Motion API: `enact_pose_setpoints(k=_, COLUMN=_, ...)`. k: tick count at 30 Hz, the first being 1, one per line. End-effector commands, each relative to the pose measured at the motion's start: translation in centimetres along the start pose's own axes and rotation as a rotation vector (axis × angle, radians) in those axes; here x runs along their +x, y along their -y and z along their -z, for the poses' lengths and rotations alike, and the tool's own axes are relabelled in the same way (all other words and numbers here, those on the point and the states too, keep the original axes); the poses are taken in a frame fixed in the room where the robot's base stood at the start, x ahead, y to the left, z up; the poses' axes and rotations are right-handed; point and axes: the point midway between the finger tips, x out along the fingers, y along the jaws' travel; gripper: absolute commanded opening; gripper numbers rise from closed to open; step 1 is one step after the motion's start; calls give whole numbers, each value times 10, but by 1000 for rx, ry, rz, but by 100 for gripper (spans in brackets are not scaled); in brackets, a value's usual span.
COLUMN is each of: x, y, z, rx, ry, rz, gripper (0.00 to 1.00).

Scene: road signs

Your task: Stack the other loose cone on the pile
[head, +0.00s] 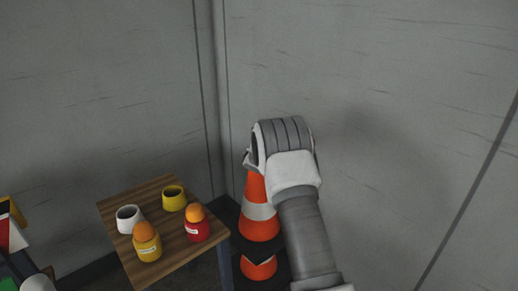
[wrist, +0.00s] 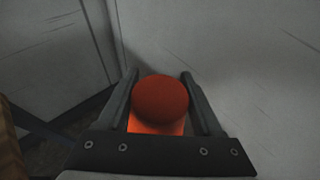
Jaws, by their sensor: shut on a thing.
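An orange cone with a white band (head: 259,212) stands upright under my gripper in the head view. My gripper (wrist: 159,76) is shut on this cone near its top; the rounded orange tip shows between the two fingers in the wrist view. A second orange cone part (head: 259,268) shows directly below the held cone's dark base. I cannot tell whether the two touch or a gap lies between them. My arm hides the right side of both cones, and the fingers are mostly hidden in the head view.
A small wooden table (head: 172,232) stands close to the left of the cones. Grey walls meet in a corner behind.

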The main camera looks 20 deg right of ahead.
Motion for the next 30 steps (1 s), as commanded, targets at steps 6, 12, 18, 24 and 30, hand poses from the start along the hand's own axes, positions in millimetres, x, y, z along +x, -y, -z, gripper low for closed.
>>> enact_pose_setpoints(k=6, x=7, y=0, z=12, rx=1, ry=9, rz=1, gripper=0)
enact_pose_setpoints(k=12, x=14, y=0, z=28, rx=0, ry=9, rz=1, gripper=0)
enact_pose_setpoints(k=18, x=19, y=0, z=42, rx=1, ry=10, rz=1, gripper=0)
enact_pose_setpoints(k=24, x=25, y=0, z=56, rx=1, ry=10, rz=0, gripper=0)
enact_pose_setpoints(k=30, x=31, y=0, z=70, rx=2, ry=10, rz=0, gripper=0)
